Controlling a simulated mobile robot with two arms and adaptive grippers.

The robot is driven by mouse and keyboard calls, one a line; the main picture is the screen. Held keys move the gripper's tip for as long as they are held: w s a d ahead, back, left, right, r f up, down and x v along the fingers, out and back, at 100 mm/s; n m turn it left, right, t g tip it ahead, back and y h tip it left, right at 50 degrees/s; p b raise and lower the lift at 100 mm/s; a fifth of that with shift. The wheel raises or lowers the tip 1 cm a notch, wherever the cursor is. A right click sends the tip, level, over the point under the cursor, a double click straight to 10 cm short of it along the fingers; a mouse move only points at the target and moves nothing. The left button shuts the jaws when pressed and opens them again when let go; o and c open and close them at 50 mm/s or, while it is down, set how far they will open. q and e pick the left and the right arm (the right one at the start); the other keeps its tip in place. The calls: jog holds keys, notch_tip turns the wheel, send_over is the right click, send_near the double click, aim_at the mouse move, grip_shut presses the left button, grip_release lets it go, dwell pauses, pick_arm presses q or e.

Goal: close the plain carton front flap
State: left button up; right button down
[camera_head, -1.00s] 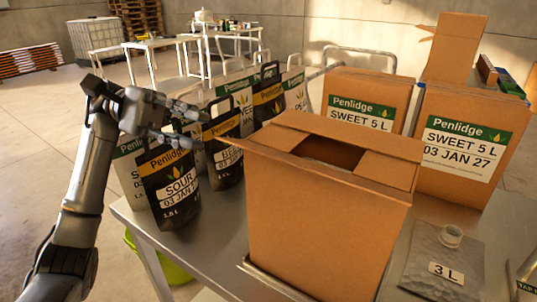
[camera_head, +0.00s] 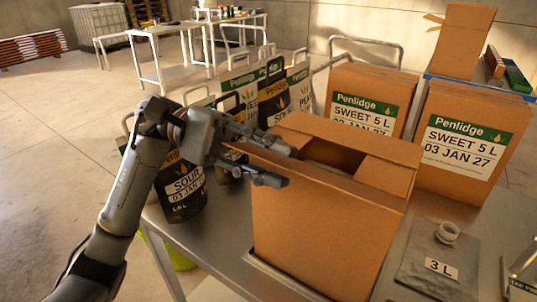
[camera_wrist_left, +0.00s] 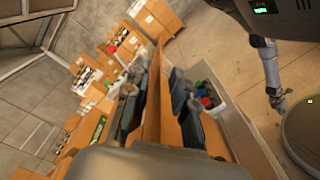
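The plain carton (camera_head: 325,235) stands on the metal table with its top partly open and a dark gap inside. Its right flap (camera_head: 385,176) lies folded inward. The front flap (camera_head: 245,153) sticks out past the left of the carton, partly hidden by my gripper. My left gripper (camera_head: 284,166) is at the carton's upper left, fingers spread. In the left wrist view a brown cardboard panel (camera_wrist_left: 153,105) runs between the two fingers; contact cannot be told. A gripper that seems to be my right one (camera_wrist_left: 279,99) shows small in the left wrist view, its state unclear.
Labelled cartons (camera_head: 462,145) stand behind and to the right. Several pouches, including a SOUR one (camera_head: 185,193), stand close behind my left arm. A grey 3 L pouch (camera_head: 440,255) lies right of the plain carton. Open floor lies to the left.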

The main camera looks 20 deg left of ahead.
pick_arm(q)
grip_shut()
